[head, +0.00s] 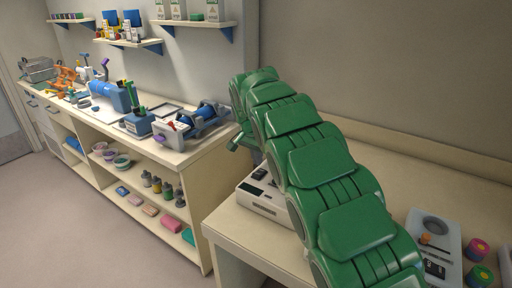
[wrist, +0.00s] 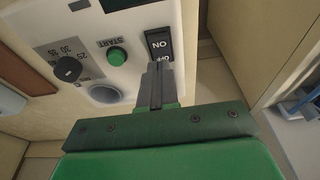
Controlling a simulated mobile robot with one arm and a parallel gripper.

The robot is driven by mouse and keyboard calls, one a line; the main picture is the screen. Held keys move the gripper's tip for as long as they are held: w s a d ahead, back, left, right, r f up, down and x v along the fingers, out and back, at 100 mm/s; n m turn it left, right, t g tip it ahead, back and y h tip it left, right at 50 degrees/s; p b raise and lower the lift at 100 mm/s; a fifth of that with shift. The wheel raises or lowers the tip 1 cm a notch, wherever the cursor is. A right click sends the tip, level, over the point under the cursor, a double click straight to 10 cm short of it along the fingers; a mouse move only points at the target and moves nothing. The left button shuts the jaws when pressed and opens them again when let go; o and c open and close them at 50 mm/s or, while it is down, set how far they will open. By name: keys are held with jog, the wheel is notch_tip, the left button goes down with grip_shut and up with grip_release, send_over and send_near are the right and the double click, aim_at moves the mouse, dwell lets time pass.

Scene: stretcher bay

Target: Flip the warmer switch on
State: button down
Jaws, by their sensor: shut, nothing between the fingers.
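The warmer is a white box (head: 262,200) on the near counter in the head view, partly hidden behind my green arm. In the wrist view its white panel (wrist: 85,25) carries a black rocker switch (wrist: 159,44) marked ON at the far end and OFF at the end nearer my gripper. My gripper (wrist: 156,72) is shut and empty. Its fingertips overlap the OFF end in the picture; I cannot tell whether they touch it. Which way the rocker is tilted is unclear.
Left of the switch are a green START button (wrist: 117,56) and a black dial (wrist: 68,69). A grey tray (head: 434,240) and coloured round pieces (head: 477,249) lie on the counter right of my arm. A shelved bench (head: 205,160) stands to the left.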

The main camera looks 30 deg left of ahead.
aim_at(257, 174)
jog(key=shift+s+f, duration=0.15)
jog(key=shift+f, duration=0.7)
jog(key=shift+s+f, duration=0.15)
jog(key=shift+f, duration=0.7)
jog(key=shift+s+f+t, duration=0.3)
jog(key=shift+f+t, duration=0.2)
jog(key=shift+t, duration=0.1)
jog(key=shift+w+a+r, duration=0.1)
jog(key=shift+w, duration=0.05)
jog(key=shift+w+r, duration=0.35)
jog(key=shift+w, duration=0.25)
jog(key=shift+r, duration=0.15)
